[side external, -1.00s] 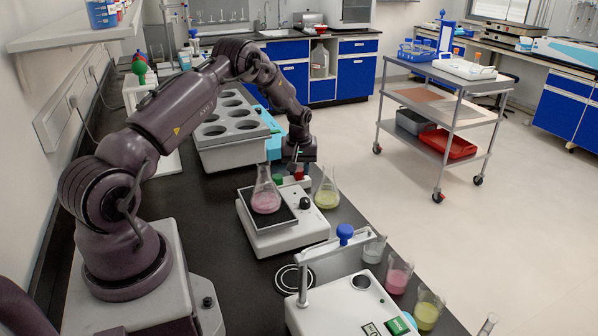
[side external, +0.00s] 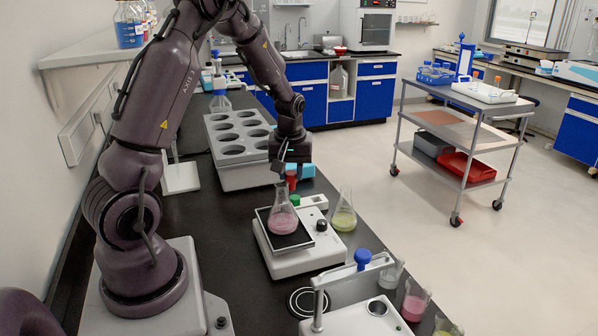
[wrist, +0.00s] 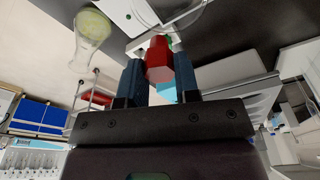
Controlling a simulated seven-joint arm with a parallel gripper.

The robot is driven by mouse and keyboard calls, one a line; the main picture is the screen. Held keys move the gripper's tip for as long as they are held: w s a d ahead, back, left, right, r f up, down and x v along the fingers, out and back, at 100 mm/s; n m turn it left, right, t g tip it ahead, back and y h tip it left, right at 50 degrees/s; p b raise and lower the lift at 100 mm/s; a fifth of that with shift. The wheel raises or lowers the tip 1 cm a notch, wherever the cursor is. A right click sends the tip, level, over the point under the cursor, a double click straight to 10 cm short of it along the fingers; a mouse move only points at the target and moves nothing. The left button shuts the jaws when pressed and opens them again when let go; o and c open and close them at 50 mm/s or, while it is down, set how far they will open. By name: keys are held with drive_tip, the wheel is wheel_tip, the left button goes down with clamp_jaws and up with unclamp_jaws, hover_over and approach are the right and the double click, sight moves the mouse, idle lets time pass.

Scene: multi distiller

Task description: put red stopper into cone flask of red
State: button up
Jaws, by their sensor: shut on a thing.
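My gripper (side external: 291,172) is shut on the red stopper (side external: 291,181). In the wrist view the red stopper (wrist: 158,60) sits between the two blue-grey fingers. The cone flask of red (side external: 283,217) holds pink liquid and stands upright on the dark plate of a white device. Its mouth is open. In the side view the stopper appears just above and slightly right of this mouth, apart from it; the exact depth offset is unclear. The red flask is not clearly visible in the wrist view.
A flask with yellow-green liquid (side external: 344,218) stands right of the device (side external: 300,258). A green stopper (side external: 295,200) sits behind the device. A grey rack with round holes (side external: 240,178) is behind left. A blue stopper (side external: 362,258) and several beakers are in front.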

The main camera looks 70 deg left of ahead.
drive_tip(key=s+d+r, duration=0.1)
drive_tip(key=d+r, duration=0.4)
drive_tip(key=r, duration=0.6)
drive_tip(key=shift+s+d+f, duration=0.15)
drive_tip(key=shift+s+f, duration=0.35)
drive_tip(key=shift+f, duration=0.25)
drive_tip(key=shift+s+d+f, duration=0.15)
drive_tip(key=shift+s+f, duration=0.4)
drive_tip(key=shift+f, duration=0.25)
drive_tip(key=shift+s+d+f, duration=0.15)
drive_tip(key=shift+s+f, duration=0.35)
drive_tip(key=shift+f, duration=0.25)
drive_tip(key=shift+f, duration=1.4)
drive_tip(key=o, duration=0.9)
drive_tip(key=shift+o, duration=0.2)
drive_tip(key=shift+r, duration=0.1)
